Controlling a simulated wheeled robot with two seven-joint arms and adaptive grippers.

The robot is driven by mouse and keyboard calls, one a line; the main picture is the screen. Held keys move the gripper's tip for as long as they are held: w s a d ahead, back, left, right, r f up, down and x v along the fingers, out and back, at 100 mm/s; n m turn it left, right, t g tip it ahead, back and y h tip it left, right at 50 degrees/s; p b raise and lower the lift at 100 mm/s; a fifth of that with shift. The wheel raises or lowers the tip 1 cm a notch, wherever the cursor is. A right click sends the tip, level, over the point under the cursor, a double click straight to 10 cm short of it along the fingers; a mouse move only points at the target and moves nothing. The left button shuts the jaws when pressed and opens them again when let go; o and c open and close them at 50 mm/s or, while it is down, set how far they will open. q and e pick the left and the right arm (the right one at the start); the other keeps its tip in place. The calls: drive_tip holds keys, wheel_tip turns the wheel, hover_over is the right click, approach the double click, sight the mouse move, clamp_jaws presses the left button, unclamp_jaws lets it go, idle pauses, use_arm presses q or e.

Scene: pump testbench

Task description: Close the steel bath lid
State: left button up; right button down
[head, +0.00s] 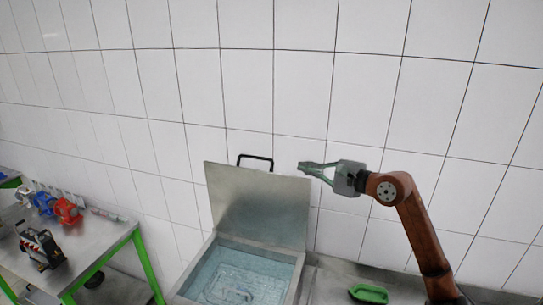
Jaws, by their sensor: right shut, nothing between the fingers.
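The steel bath lid (257,204) stands open and upright at the back of the bath, with a black handle (256,158) at its top edge. The steel bath (297,278) below it is open and holds bluish water with something like a basket under the surface. My right gripper (305,168) is shut and empty. It points left and appears near the lid's top right corner, to the right of the handle. I cannot tell whether it touches the lid. My left gripper is not in view.
A green dish (368,293) lies on the steel counter (335,275) right of the bath. At the left, a green-legged table (107,239) carries red and blue pump parts (66,210) and a dark device (40,248). A white tiled wall stands behind.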

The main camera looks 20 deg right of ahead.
drive_tip(key=p+x, duration=0.3)
drive_tip(key=x, duration=0.7)
drive_tip(key=shift+w+f+h, duration=0.3)
drive_tip(key=shift+w+f, duration=0.1)
drive_tip(key=shift+f, duration=0.05)
drive_tip(key=shift+s+a, duration=0.1)
